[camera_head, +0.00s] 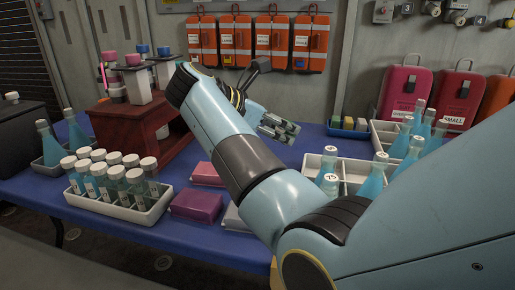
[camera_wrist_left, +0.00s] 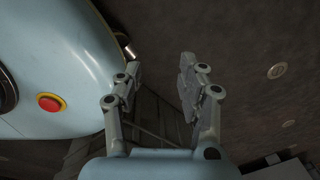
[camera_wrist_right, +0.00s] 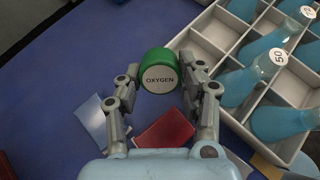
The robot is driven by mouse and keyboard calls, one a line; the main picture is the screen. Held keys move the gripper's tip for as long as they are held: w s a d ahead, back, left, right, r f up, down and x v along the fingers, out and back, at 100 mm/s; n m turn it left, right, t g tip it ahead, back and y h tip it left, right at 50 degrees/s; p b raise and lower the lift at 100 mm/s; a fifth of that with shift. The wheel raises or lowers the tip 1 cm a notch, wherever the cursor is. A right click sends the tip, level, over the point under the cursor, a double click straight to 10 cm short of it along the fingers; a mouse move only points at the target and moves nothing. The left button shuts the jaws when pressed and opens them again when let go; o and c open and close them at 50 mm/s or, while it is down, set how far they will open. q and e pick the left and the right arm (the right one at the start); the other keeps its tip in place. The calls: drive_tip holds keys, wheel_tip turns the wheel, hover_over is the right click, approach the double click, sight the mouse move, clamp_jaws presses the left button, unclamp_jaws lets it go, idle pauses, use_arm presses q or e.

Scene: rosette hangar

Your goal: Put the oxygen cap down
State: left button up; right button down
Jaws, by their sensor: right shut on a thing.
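The oxygen cap (camera_wrist_right: 158,58) is a round green cap with a white face lettered OXYGEN. In the right wrist view it sits between the fingertips of my right gripper (camera_wrist_right: 160,82), which is shut on it. The blue table (camera_wrist_right: 75,90) shows behind the cap; I cannot tell the gap between them. In the head view my right gripper (camera_head: 281,128) is over the back middle of the table, and the cap cannot be made out there. My left gripper (camera_wrist_left: 160,82) is open and empty, with dark floor beyond it, away from the table.
A white divided crate (camera_wrist_right: 215,30) with blue bottles is close to the right of the cap. Red and pale flat pieces (camera_wrist_right: 165,130) lie below it. A white tray of capped bottles (camera_head: 120,208) and a dark red stand (camera_head: 125,130) are at the left.

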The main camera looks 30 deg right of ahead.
drive_tip(key=w+d+f+b, duration=0.2)
drive_tip(key=w+f, duration=0.1)
drive_tip(key=w+d+f+b, duration=0.3)
drive_tip(key=shift+w+b, duration=0.1)
drive_tip(key=shift+b, duration=0.25)
drive_tip(key=shift+w+d+b, duration=0.3)
drive_tip(key=shift+w+d, duration=0.1)
wheel_tip(320, 180, down, 4)
drive_tip(key=shift+b, duration=0.75)
use_arm(q)
wheel_tip(320, 180, down, 7)
drive_tip(key=w+a, duration=0.2)
drive_tip(key=shift+w+a+r, duration=0.2)
drive_tip(key=shift+w+a, duration=0.05)
use_arm(e)
drive_tip(key=shift+r, duration=0.15)
use_arm(q)
drive_tip(key=shift+f, duration=0.1)
use_arm(e)
drive_tip(key=c, duration=1.3)
unclamp_jaws()
drive_tip(key=o, duration=0.5)
drive_tip(key=shift+c, duration=0.2)
use_arm(q)
drive_tip(key=shift+w, duration=0.35)
